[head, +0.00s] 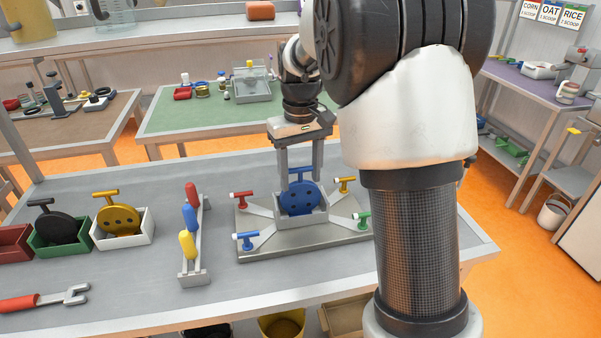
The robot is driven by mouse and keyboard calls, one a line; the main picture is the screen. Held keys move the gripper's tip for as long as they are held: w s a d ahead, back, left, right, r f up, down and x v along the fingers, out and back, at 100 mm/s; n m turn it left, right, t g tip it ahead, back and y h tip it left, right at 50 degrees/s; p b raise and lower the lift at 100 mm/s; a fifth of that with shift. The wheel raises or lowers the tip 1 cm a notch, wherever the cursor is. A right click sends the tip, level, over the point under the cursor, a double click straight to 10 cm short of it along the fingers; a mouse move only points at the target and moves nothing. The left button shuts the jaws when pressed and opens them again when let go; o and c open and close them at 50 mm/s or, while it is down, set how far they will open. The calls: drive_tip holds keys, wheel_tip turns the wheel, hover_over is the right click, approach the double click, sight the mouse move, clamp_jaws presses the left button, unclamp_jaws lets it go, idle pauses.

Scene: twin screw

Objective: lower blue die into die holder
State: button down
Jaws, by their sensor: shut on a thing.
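The blue die (298,198) is a round plate with dark holes, standing upright with a handle on top. My gripper (299,172) points down and is shut on the blue die at its handle. The lower part of the die is inside the die holder (302,219), a small light-grey open box in the middle of a grey plate. The front wall hides the die's bottom edge, so I cannot tell whether it touches the holder's floor.
A rack of coloured handles (190,240) stands to the left. Further left, boxes hold a yellow die (119,219) and a black die (55,226). A wrench (45,299) lies at front left.

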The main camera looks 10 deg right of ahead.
drive_tip(key=c, duration=0.6)
unclamp_jaws()
drive_tip(key=shift+c, duration=0.2)
wheel_tip(320, 180, up, 18)
drive_tip(key=p, duration=0.3)
drive_tip(key=shift+f, duration=0.25)
